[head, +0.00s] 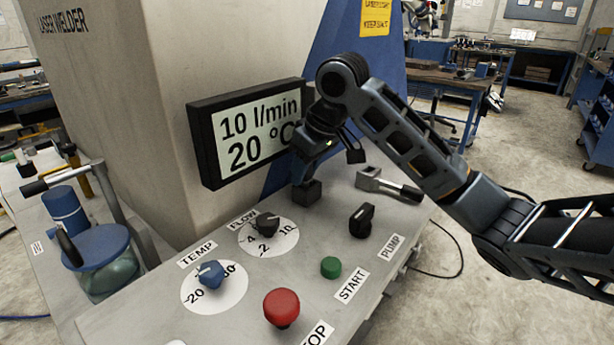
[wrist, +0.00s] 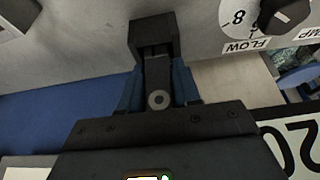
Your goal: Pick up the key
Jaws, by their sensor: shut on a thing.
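The key (wrist: 158,75) is a dark grey flat piece with a round hole at its near end, seen in the wrist view. Its far end meets a small black block (wrist: 140,35), and I cannot tell how deep it sits. The block also shows on the console in the head view (head: 307,194). My gripper (head: 304,178) points down just above the block. In the wrist view the blue fingers of my gripper (wrist: 158,88) are shut on the key from both sides. In the head view the gripper hides the key.
A grey display (head: 255,135) stands close behind my gripper. The console carries a black flow knob (head: 264,223), a blue temp knob (head: 210,274), a red button (head: 281,306), a green button (head: 330,267), a black pump switch (head: 361,220) and a black-handled metal piece (head: 388,184).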

